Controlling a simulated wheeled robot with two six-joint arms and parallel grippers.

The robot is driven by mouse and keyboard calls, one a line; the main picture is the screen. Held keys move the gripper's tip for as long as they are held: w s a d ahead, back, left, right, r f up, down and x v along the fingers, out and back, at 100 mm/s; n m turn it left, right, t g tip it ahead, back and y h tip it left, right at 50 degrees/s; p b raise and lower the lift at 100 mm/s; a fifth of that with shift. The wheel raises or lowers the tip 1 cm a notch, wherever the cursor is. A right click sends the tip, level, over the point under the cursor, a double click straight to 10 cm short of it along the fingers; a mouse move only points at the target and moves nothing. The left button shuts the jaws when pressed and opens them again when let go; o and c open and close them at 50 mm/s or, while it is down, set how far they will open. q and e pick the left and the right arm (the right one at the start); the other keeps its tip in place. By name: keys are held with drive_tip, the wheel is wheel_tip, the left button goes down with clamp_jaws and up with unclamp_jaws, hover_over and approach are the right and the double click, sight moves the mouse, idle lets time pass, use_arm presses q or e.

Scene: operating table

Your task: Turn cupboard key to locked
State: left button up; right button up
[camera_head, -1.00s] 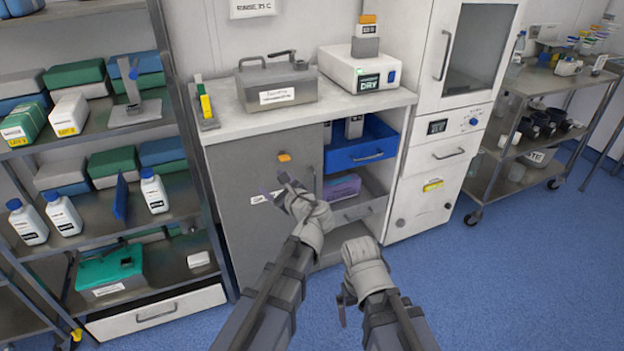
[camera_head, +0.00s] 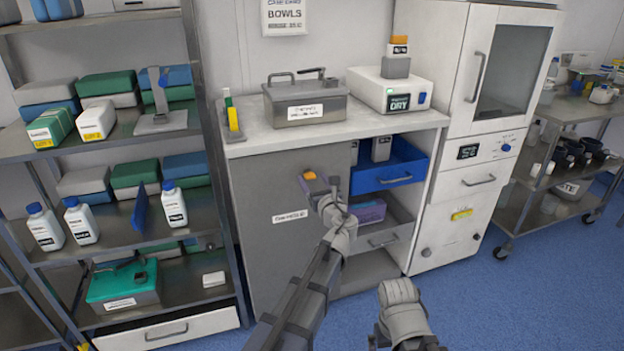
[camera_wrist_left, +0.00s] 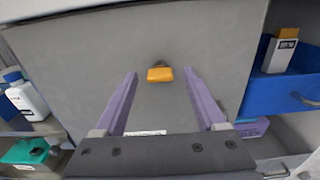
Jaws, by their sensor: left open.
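The cupboard key has an orange-yellow head (camera_head: 309,176) and sticks out of the grey cupboard door (camera_head: 272,190). In the left wrist view the key (camera_wrist_left: 160,74) lies ahead of and between the fingers, its head wide and flat. My left gripper (camera_head: 318,184) is at the key; in the wrist view its two purple fingers (camera_wrist_left: 160,88) are spread apart, with the key between their tips and no finger seen touching it. My right gripper (camera_head: 400,335) is low in the head view, and its fingers are mostly cut off by the bottom edge.
A blue drawer (camera_head: 388,168) stands open right of the door, above a shelf with a purple box (camera_head: 368,211). A steel box (camera_head: 305,103) and a white device (camera_head: 389,90) stand on the counter. A loaded rack (camera_head: 210,215) stands left.

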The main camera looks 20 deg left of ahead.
use_arm(q)
drive_tip(key=shift+x, duration=0.8)
clamp_jaws()
